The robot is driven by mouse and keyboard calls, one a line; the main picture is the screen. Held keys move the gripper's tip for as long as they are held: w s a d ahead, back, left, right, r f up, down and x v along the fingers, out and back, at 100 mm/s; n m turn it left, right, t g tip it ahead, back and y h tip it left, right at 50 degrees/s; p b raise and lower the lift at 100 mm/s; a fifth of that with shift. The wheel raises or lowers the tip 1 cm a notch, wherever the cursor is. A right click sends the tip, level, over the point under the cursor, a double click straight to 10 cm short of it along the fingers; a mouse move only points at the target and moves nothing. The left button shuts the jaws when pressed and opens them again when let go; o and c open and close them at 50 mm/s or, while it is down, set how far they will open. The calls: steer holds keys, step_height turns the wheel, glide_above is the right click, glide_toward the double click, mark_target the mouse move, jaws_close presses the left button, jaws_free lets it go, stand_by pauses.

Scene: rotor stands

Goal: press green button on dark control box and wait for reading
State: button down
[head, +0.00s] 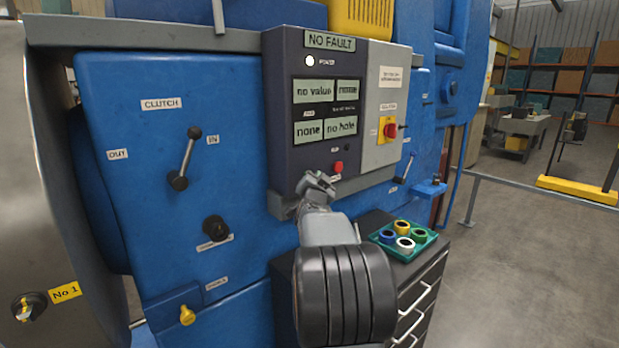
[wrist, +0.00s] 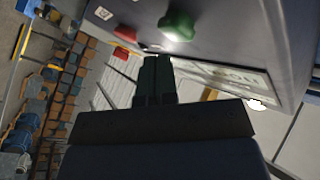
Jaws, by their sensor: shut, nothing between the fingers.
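The dark control box (head: 284,115) has a "NO FAULT" label on top, a lit white lamp and light panels reading "no value", "none", "none" and "no hole". The green button (wrist: 178,26) shows in the wrist view on the box face; in the head view I cannot make it out, and my gripper covers that lower area. My gripper (head: 318,182) is at the lower front of the box. Its fingers are shut and empty (wrist: 155,62). In the wrist view the fingertips are close to the green button, seemingly a little short of it and slightly to one side.
A red button (head: 338,167) sits close beside my gripper; it also shows in the wrist view (wrist: 125,33). A grey panel with a red-and-yellow switch (head: 388,129) adjoins the box. A green tray (head: 424,246) with coloured rings stands on a drawer cabinet below. A clutch lever (head: 185,160) is left.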

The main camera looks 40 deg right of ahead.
steer(key=shift+w, duration=0.15)
steer(key=shift+w, duration=0.25)
